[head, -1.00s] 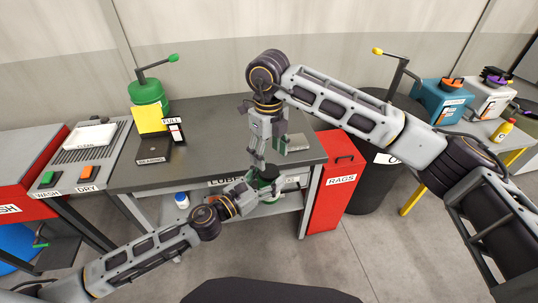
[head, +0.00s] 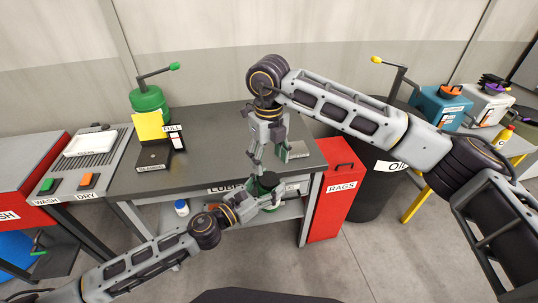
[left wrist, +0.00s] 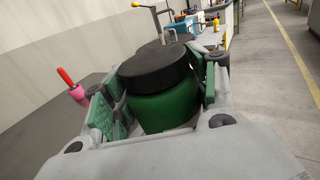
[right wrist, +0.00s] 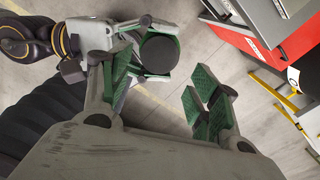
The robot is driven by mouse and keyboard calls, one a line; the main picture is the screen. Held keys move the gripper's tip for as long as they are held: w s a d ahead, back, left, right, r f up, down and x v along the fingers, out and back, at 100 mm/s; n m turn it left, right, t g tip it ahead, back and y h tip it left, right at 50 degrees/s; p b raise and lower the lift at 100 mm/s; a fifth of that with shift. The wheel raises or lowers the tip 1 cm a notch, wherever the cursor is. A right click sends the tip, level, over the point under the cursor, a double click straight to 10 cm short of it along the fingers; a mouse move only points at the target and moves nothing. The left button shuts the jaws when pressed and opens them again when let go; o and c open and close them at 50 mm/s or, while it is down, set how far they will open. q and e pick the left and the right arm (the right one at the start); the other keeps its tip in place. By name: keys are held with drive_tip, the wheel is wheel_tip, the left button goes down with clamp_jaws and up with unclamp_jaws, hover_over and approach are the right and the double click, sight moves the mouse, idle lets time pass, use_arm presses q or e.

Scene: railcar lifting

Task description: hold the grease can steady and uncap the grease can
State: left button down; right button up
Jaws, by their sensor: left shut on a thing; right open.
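The grease can is green (left wrist: 165,110) with a wide black cap (left wrist: 160,70). In the head view the cap (head: 268,180) shows in front of the workbench edge. My left gripper (left wrist: 163,100) is shut around the can's body, a green-padded finger on each side, and the can is held off the bench. The cap is on the can, above the fingers. My right gripper (head: 271,157) is open and points down just above the can. In the right wrist view the cap (right wrist: 158,52) lies near one finger of the open right gripper (right wrist: 165,95), with nothing visibly gripped.
The grey workbench (head: 215,175) is behind the can, with a green pump container (head: 148,101) at its back left. A red rags bin (head: 335,200) stands right of it. The floor in front is clear.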

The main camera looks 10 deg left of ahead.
sight(269, 178)
drive_tip(key=shift+d+f, duration=0.1)
drive_tip(key=shift+f, duration=3.45)
drive_tip(key=c, duration=0.9)
drive_tip(key=shift+o, duration=0.2)
drive_tip(key=shift+w+n, duration=0.1)
drive_tip(key=shift+n, duration=1.6)
drive_tip(key=o, duration=1.1)
drive_tip(key=shift+r, duration=2.25)
drive_tip(key=shift+c, duration=0.4)
